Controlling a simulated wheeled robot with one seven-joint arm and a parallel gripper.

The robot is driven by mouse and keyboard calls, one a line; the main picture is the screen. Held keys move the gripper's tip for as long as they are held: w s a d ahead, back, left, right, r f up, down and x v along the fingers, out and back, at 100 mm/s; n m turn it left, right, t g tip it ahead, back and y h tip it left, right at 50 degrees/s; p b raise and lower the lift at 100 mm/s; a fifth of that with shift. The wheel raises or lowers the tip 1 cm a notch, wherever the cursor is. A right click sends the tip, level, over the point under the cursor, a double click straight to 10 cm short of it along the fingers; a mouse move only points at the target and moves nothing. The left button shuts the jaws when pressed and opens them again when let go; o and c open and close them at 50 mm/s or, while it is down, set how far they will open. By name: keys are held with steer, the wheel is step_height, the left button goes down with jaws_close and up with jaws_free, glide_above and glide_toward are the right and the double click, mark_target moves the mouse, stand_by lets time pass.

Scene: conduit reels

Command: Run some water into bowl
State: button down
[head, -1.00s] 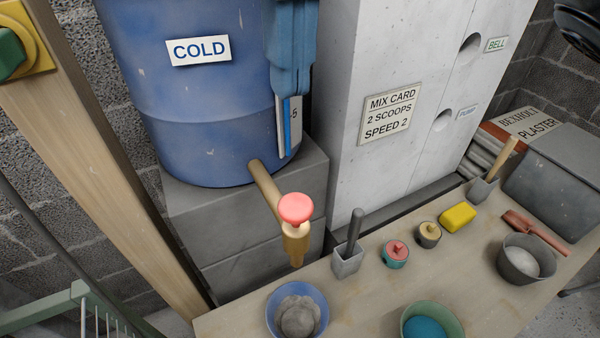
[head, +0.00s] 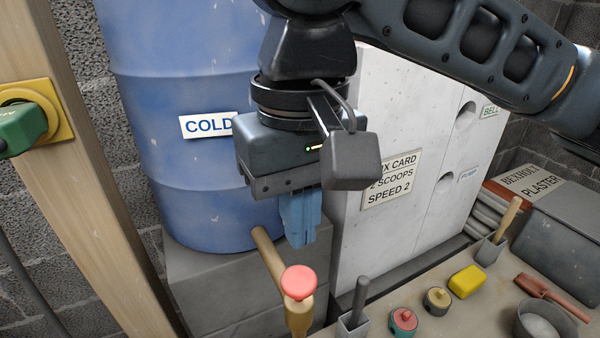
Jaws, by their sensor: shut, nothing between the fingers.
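The brass tap (head: 271,258) comes out of the foot of the blue drum (head: 180,70) marked COLD. It has a red round knob (head: 299,282) on top, and its spout runs down out of the frame. My gripper (head: 307,240) points down with its blue fingers shut and empty. In the picture it is just above the knob, with a gap between them. The place below the spout is outside the frame, so no bowl shows there. A grey bowl (head: 525,322) with pale contents is partly cut off at the lower right.
The drum stands on grey blocks (head: 215,285). A holder with a dark handle (head: 361,300) is right of the tap. Red (head: 403,322) and yellow-topped (head: 437,300) round pieces and a yellow block (head: 467,282) lie on the bench. A wooden post (head: 90,190) is at left.

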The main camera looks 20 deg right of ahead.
mark_target(301, 277)
steer(key=shift+f, duration=2.9)
steer(key=shift+f, duration=1.05)
steer(key=shift+s+f, duration=0.1)
